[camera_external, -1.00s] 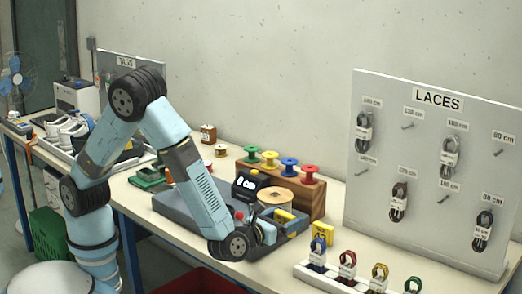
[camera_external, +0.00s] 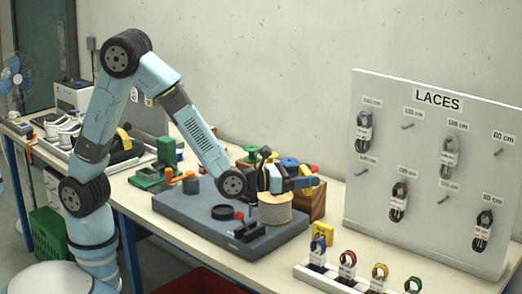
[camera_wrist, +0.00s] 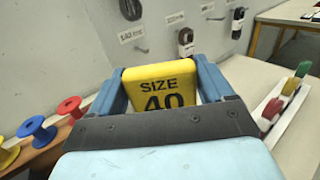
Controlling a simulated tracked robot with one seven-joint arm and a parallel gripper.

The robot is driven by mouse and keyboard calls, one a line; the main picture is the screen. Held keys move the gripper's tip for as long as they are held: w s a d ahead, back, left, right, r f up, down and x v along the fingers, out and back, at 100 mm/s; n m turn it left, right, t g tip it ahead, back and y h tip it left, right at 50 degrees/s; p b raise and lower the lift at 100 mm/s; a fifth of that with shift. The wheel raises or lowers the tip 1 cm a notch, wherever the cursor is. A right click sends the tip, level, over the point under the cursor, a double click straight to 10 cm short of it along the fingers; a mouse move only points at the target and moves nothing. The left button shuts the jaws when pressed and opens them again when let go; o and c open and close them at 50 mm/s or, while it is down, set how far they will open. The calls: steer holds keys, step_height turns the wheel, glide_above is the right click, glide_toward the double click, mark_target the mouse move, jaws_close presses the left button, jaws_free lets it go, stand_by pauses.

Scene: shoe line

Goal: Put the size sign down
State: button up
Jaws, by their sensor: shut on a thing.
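The yellow size sign (camera_wrist: 160,88), lettered "SIZE 40", stands upright between the two blue fingers of my gripper (camera_wrist: 160,85) in the wrist view. The lower edge of the sign is hidden behind the gripper body. My gripper is shut on the sign, held above the bench.
A grey machine base (camera_external: 200,222) lies under my arm. A small yellow piece (camera_external: 322,232) stands on the bench (camera_external: 262,272) right of it. A white rack (camera_external: 330,276) with coloured laces is at the front, and the LACES board (camera_external: 430,150) stands at the right.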

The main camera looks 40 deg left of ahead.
steer(key=shift+w+a+r+m+g+h, duration=0.1)
steer(key=shift+a+r+m+g+h, duration=0.2)
steer(key=shift+r, duration=0.1)
steer(key=shift+w+a+r+m+g+h, duration=0.1)
steer(key=shift+a+r+m+g+h, duration=0.1)
steer(key=shift+r+h, duration=0.15)
steer(key=w+a, duration=0.4)
steer(key=a, duration=0.1)
steer(key=shift+w, duration=0.2)
stand_by(0.3)
stand_by(1.0)
steer(key=s+d+f+n+t+y, duration=0.4)
steer(key=s+f+n+y, duration=0.3)
steer(key=s+f+y, duration=0.3)
steer(key=shift+s+d+f+y, duration=0.4)
steer(key=shift+s+f, duration=0.5)
steer(key=shift+f, duration=0.45)
